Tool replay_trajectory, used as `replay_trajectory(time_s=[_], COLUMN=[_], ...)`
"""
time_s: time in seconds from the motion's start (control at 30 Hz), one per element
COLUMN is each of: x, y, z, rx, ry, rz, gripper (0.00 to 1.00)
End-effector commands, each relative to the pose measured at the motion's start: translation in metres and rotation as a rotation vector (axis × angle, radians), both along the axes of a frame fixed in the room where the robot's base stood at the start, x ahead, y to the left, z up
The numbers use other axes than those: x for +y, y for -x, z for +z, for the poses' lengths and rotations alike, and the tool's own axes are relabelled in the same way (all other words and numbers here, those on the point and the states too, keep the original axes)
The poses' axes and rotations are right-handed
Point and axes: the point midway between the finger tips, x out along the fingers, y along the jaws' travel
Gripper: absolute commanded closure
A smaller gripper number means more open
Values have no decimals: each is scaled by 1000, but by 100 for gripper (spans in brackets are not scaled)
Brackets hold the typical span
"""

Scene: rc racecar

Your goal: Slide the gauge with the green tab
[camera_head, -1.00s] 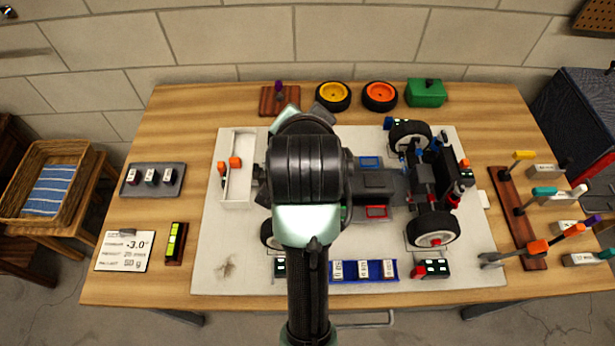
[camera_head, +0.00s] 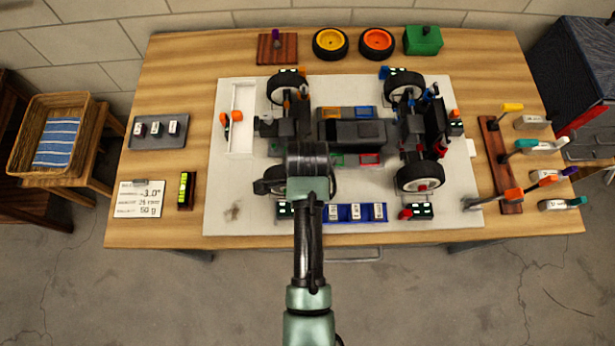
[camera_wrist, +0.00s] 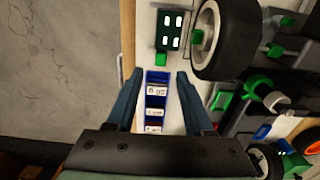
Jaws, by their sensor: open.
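A small dark gauge box (camera_wrist: 172,30) with white readouts and a green tab (camera_wrist: 161,59) on its lower edge is at the top of the wrist view, beside a wheel. In the head view the box (camera_head: 285,209) shows beside the car's front-left wheel, partly behind my arm, and its tab is hidden. My gripper (camera_wrist: 160,73) is open and empty. Its fingers lie to either side of a blue tray in the wrist view, with the green tab just beyond the fingertips. I cannot tell its height. My arm hides the fingers in the head view.
The blue tray (camera_wrist: 156,76) holds white-labelled blocks. A wheel (camera_wrist: 225,40) stands close right of the green tab. The car chassis (camera_head: 352,135) fills the mat's middle. Another gauge box (camera_head: 420,210) with a red tab is at right.

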Motion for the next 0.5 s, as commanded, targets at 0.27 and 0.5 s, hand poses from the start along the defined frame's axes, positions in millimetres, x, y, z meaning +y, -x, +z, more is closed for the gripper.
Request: replay_trajectory(time_s=[0.27,0.5], x=[0,0], y=[1,-1], z=[-56,-76], rx=[2,-2], ry=[0,0], rz=[1,2], gripper=[48,48])
